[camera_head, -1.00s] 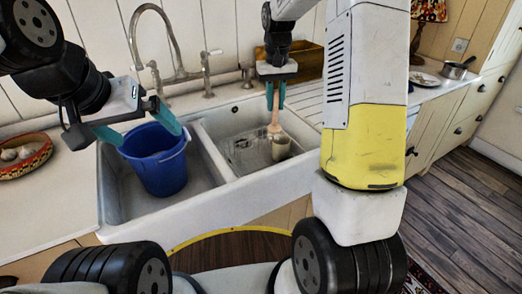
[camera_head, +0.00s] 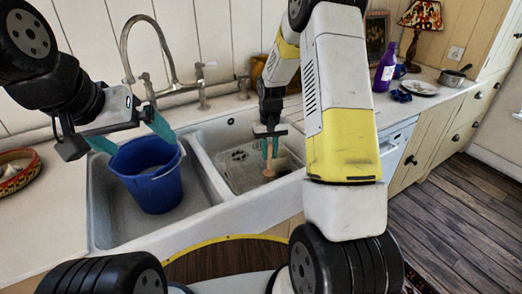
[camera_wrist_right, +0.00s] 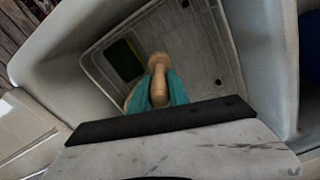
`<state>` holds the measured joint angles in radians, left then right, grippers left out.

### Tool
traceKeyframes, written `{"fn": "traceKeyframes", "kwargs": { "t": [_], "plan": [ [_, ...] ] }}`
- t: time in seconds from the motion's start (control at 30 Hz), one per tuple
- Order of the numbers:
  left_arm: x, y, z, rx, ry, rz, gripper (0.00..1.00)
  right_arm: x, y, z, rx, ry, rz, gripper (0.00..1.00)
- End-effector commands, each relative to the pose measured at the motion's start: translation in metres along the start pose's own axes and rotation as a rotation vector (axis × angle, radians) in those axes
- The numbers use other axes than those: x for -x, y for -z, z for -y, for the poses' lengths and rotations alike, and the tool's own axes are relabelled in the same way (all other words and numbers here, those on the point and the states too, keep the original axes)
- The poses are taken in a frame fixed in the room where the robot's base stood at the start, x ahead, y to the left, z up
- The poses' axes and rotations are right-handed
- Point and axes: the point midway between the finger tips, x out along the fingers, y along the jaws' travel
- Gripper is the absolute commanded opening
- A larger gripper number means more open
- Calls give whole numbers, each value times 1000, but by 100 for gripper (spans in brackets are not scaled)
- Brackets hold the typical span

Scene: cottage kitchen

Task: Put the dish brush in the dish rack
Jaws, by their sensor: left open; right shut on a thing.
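My right gripper (camera_head: 270,148) is shut on the dish brush (camera_head: 268,167), low over the right sink basin. The brush's pale wooden handle shows in the right wrist view (camera_wrist_right: 158,68), between the teal fingers. A pale rounded part at lower left there is mostly hidden by a finger, so I cannot tell what it is. A grey, ridged tray-like shape (camera_wrist_right: 205,65), perhaps the dish rack, lies in the basin below the brush. I cannot tell whether the brush touches it. My left gripper (camera_head: 130,135) is open and empty above the blue bucket.
The blue bucket (camera_head: 150,185) stands in the left basin. A tall tap (camera_head: 172,60) rises behind the sink. A dark green flat item (camera_wrist_right: 124,60) lies on the tray-like shape. A purple bottle (camera_head: 385,68) and a plate (camera_head: 420,88) stand at right.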

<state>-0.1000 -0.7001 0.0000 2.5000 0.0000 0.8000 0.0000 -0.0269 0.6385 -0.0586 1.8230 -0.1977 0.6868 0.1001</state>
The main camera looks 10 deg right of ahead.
Motion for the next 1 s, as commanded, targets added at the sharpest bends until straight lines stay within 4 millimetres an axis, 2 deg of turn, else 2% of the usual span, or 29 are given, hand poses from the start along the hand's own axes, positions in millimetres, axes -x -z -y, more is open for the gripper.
{"fn": "traceKeyframes", "kwargs": {
  "t": [0.3,0.67,0.7,0.77,1.0],
  "plan": [
    [0,0,0,0,0,0,100,-37,-1,0,1,0,2,0],
    [0,0,0,0,0,0,100,-41,0,0,1,0,1,0],
    [0,0,0,0,0,0,100,-40,0,0,1,0,0,29],
    [0,0,0,0,0,0,100,-40,0,0,1,0,0,41],
    [0,0,0,0,0,0,100,-40,0,0,1,0,0,43]
  ]
}}
